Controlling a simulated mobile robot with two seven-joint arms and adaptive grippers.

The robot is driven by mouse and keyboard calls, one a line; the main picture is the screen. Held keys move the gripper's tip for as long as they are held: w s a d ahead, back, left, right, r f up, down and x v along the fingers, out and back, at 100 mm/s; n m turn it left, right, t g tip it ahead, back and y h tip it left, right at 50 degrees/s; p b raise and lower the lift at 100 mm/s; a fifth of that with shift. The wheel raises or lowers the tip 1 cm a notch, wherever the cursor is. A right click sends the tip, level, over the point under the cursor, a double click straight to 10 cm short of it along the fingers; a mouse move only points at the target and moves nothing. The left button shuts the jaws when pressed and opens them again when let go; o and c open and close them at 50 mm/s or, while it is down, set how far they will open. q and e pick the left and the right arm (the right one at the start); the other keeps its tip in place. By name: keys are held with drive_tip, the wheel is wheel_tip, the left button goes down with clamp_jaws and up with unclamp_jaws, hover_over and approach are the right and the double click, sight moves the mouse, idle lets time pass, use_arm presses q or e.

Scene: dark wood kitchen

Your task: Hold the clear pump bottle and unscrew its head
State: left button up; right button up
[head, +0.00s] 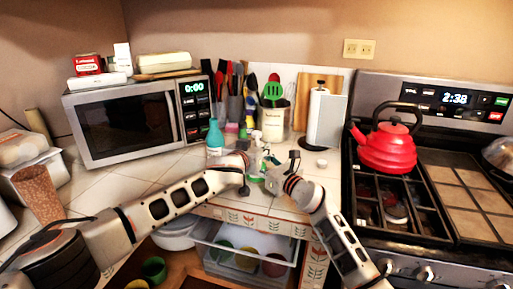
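The clear pump bottle (256,163) stands on the tiled counter between my two grippers, with green showing near its base. It is small and partly covered, so I cannot tell whether its head is turned or loose. My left gripper (244,178) is just left of the bottle. My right gripper (281,160) is close to its right side, with dark finger parts near the bottle's upper half. The view is too small to show whether either gripper touches the bottle or how far its fingers are apart.
A teal bottle (215,138) stands behind my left gripper. A white round item (321,163) lies to the right. Utensil holders (273,123) line the back. The microwave (135,118) is left; the stove with a red kettle (388,148) is right. An open drawer (247,262) lies below.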

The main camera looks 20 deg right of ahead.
idle(0.3)
use_arm(q)
drive_tip(key=v, duration=0.6)
idle(0.4)
drive_tip(key=shift+a, duration=0.1)
